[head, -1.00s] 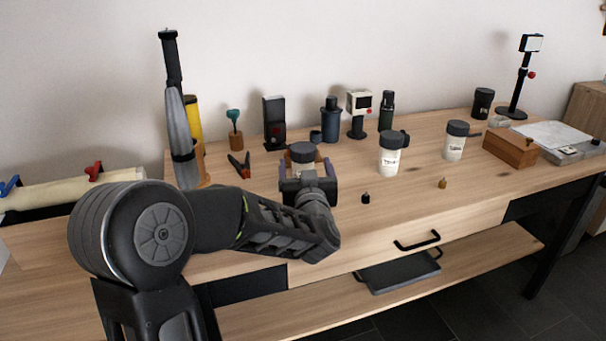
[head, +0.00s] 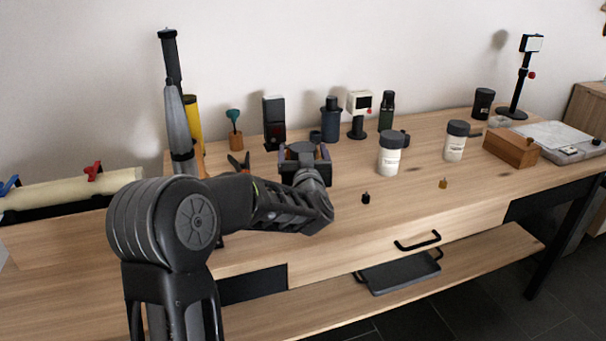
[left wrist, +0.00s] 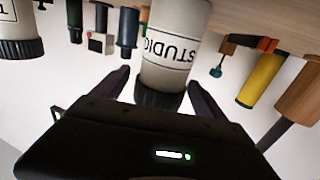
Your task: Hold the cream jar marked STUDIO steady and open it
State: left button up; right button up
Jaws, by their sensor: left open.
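The cream jar marked STUDIO (left wrist: 172,45) shows upside down in the left wrist view, its label readable and its dark ribbed lid (left wrist: 160,99) toward my gripper. In the head view mostly its dark lid (head: 303,147) shows; my gripper and arm hide the body. My left gripper (head: 304,156) is open, its fingers on either side of the jar. In the left wrist view the fingers (left wrist: 160,84) flank the lid end; I cannot tell whether they touch it. The lid appears to be on. My right gripper is not in view.
Two similar jars stand to the right, a nearer one (head: 389,156) and a farther one (head: 455,142). Bottles and a small display stand (head: 358,114) line the back. A small black weight (head: 366,198) lies in front on mostly clear wood.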

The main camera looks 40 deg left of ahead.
pick_arm(q)
jog(key=shift+c, duration=0.3)
grip_shut()
dwell(1.0)
